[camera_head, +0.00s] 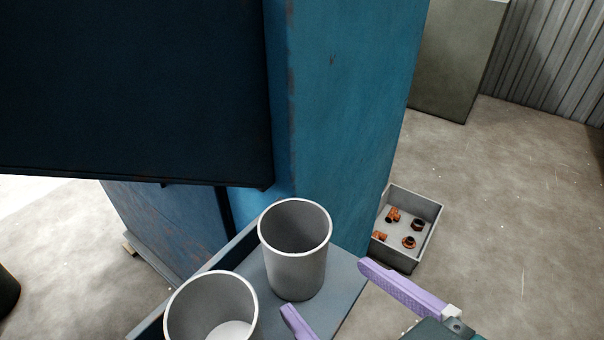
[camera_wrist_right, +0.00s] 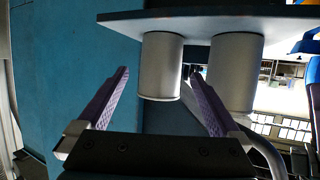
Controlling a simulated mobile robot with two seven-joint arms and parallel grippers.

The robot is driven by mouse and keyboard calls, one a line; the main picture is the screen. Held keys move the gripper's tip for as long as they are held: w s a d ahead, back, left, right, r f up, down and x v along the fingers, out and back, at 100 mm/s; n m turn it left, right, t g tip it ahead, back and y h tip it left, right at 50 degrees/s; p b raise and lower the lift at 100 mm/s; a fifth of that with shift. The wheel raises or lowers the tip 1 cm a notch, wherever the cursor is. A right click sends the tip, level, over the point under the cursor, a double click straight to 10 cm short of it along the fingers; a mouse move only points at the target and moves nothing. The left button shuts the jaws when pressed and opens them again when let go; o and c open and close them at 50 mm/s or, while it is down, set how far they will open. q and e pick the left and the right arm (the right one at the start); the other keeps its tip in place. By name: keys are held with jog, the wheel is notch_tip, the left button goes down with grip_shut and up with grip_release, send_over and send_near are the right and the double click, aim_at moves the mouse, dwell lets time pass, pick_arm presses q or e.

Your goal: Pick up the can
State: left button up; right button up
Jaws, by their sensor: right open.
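Two grey, open-topped cans stand upright on a blue-grey shelf (camera_head: 345,285). The farther can (camera_head: 296,265) looks empty; the nearer can (camera_head: 185,318) is cut by the bottom edge. My right gripper (camera_head: 325,286) has purple fingers spread open in front of the farther can, one tip near its lower front, the other to its right. In the right wrist view, which looks upside down, the farther can (camera_wrist_right: 160,68) appears between the open fingertips (camera_wrist_right: 160,73), with gaps on both sides. The nearer can (camera_wrist_right: 235,75) is beside it, partly behind a finger. My left gripper is not in view.
A tall blue machine (camera_head: 345,110) rises right behind the shelf, with a dark overhanging panel (camera_head: 130,90) at upper left. A grey bin (camera_head: 405,258) with several orange-brown fittings sits on the floor to the right. Open concrete floor (camera_head: 500,200) lies beyond.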

aim_at(282, 243)
jog(key=x, duration=0.3)
jog(key=shift+a+r, duration=0.1)
jog(key=shift+r, duration=0.05)
jog(key=shift+b+x, duration=0.7)
jog(key=shift+x, duration=2.05)
jog(key=shift+r, duration=0.2)
jog(key=shift+c, duration=0.4)
jog(key=c, duration=1.2)
